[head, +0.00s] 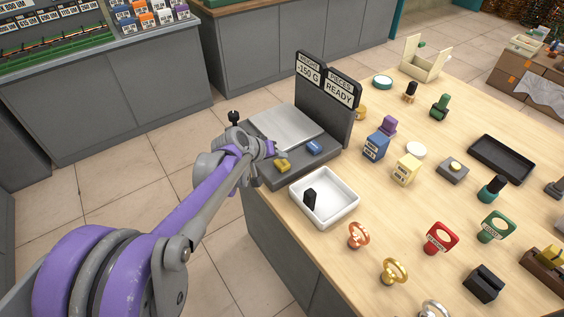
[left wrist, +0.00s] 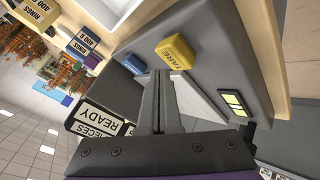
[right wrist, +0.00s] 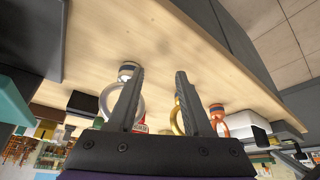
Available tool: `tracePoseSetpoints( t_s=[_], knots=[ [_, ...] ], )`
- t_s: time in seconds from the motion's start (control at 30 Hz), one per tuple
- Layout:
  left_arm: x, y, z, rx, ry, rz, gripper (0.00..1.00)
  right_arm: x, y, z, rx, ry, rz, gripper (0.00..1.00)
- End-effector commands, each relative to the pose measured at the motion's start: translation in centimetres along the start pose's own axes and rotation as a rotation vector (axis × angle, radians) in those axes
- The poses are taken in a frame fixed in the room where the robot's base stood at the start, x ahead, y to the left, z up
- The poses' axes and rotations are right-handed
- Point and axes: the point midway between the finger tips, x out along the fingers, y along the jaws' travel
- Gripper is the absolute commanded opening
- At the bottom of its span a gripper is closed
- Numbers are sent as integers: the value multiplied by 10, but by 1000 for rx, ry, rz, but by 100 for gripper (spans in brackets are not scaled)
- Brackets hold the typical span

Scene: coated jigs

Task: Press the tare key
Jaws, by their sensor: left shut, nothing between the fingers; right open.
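The scale (head: 277,128) stands at the table's left corner with a bare metal plate. Its signs read "WEIGHT -150 G" and "PIECES READY". The yellow tare key (head: 282,165) is on the scale's front panel, with a blue key (head: 314,147) to its right. My left gripper (head: 270,148) is shut and empty over the panel, close to the yellow key. In the left wrist view the fingertips (left wrist: 160,74) are just beside the key marked TARE (left wrist: 175,53); I cannot tell whether they touch it. My right gripper (right wrist: 158,72) is open and empty.
A white tray (head: 345,219) with a black piece in it stands in front of the scale. Blue (head: 375,147) and cream (head: 406,170) boxes stand to its right. Several ring jigs, including an orange one (head: 358,236) and a gold one (head: 393,271), stand nearer the front.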

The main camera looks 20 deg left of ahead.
Motion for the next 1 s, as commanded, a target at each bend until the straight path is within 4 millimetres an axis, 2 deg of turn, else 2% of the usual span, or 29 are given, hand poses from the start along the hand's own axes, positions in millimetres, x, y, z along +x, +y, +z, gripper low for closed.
tracePoseSetpoints(
  t_s=[1.0],
  knots=[
    [6,-4,4,0,0,0,0,4,0,3,0,-2,0,50]
  ],
)
